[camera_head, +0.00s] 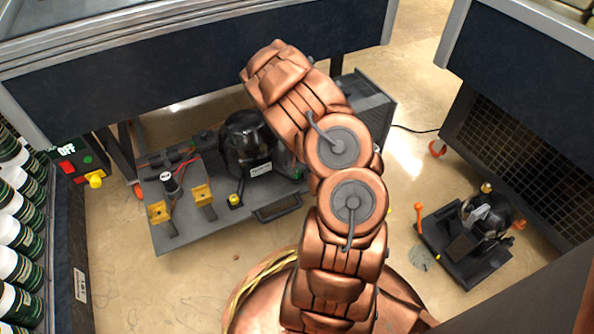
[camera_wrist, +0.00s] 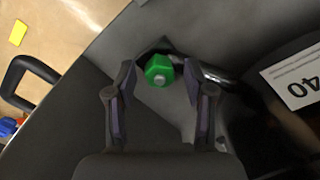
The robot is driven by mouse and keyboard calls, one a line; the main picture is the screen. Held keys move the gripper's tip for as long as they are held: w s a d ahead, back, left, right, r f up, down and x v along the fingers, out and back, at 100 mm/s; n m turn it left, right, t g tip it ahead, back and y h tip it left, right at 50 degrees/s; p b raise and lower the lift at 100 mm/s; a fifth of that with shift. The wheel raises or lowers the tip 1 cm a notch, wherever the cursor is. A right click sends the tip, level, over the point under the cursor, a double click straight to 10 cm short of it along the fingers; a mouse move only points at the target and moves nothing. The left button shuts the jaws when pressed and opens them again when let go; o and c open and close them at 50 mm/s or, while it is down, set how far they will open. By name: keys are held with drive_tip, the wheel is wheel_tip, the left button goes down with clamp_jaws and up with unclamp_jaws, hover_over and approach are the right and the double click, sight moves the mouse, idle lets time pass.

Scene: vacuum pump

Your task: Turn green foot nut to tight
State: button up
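The green foot nut (camera_wrist: 158,70) is a bright hex nut with a grey stud end at its centre, seen in the wrist view near a dark foot. My gripper (camera_wrist: 160,74) is open, with one finger on each side of the nut. I see gaps between the fingers and the nut; I cannot tell whether the fingertips reach its depth. In the head view, the black rounded pump (camera_head: 243,138) sits on a dark base plate (camera_head: 232,222). My copper arm hides the gripper there.
A white label (camera_wrist: 297,78) is on the dark body right of the nut. A black handle (camera_head: 278,208) and yellow brackets (camera_head: 158,212) are on the plate. A smaller pump unit (camera_head: 480,222) stands at right. A control box (camera_head: 82,160) is at left.

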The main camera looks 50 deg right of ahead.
clamp_jaws()
drive_tip(key=shift+a+r+m+p, duration=0.15)
drive_tip(key=shift+m+p, duration=0.25)
drive_tip(key=shift+p, duration=0.4)
drive_tip(key=shift+m+p, duration=0.9)
drive_tip(key=shift+p, duration=0.2)
drive_tip(key=shift+m+p, duration=1.2)
drive_tip(key=shift+m, duration=1.4)
drive_tip(key=shift+o, duration=0.7)
unclamp_jaws()
